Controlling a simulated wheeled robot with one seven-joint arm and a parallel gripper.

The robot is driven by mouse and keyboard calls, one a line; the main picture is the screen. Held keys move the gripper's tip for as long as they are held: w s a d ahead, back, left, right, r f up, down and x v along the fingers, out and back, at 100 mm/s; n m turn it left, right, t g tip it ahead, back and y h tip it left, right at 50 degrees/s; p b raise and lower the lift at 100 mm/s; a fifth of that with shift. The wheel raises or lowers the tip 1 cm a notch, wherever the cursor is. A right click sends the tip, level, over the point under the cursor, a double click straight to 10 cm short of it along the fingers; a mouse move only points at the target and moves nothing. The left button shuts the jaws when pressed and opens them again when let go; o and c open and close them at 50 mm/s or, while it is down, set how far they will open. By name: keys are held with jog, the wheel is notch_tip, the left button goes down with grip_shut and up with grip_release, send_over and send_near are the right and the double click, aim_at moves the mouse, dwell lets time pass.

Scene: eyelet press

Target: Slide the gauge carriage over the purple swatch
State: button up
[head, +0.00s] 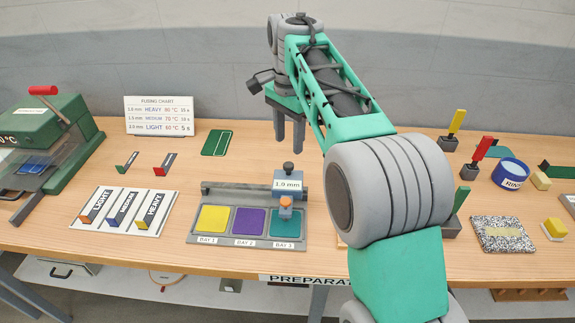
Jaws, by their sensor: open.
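The gauge carriage (284,189) is a blue-grey block with a dark knob on top, a "1.5 mm" label and an orange-tipped part at its front. It sits on the grey rail at the right end of the swatch tray (195,237), over the teal swatch (284,225) in bay 3. The purple swatch (249,221) lies in bay 2, the middle bay, uncovered. The yellow swatch (212,218) lies in bay 1. My gripper (290,138) is open and empty, fingers pointing down, above and behind the carriage and apart from it.
A green press (50,135) with a red handle stands at the left. A label board (123,213) lies left of the tray, and a fusing chart (159,116) stands behind. A blue ring-shaped container (510,174) and several coloured pieces are at the right. My arm hides part of the table there.

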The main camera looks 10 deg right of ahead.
aim_at(289, 164)
notch_tip(289, 164, down, 8)
jog(key=shift+r, duration=0.2)
jog(key=shift+c, duration=0.3)
jog(key=shift+w, duration=0.1)
grip_shut()
dwell(1.0)
